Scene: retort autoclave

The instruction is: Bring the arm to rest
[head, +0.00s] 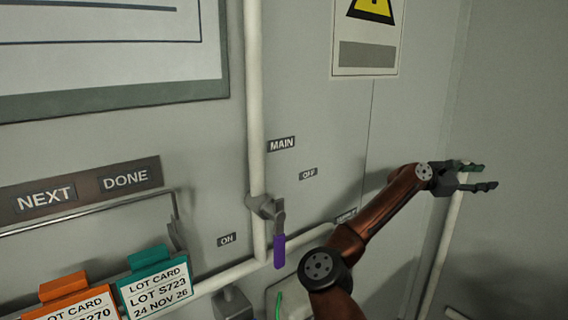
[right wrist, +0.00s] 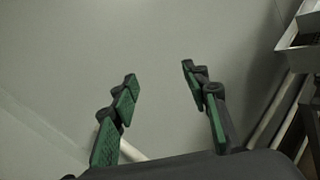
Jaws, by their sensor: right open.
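My right arm reaches in from the bottom of the head view, angled up to the right. My right gripper (head: 487,177) is at the right of the head view, in front of the wall near the room corner. It is open and empty. In the right wrist view its two green-padded fingers (right wrist: 160,80) stand wide apart with only plain wall between them. My left gripper is in neither view.
A valve with a purple handle (head: 279,251) hangs down on a white pipe (head: 254,120). Lot cards, one orange (head: 64,286) and one teal (head: 149,257), hang at lower left. A vertical pipe (head: 440,250) runs below my gripper. A tray-like box (right wrist: 300,50) shows at right in the wrist view.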

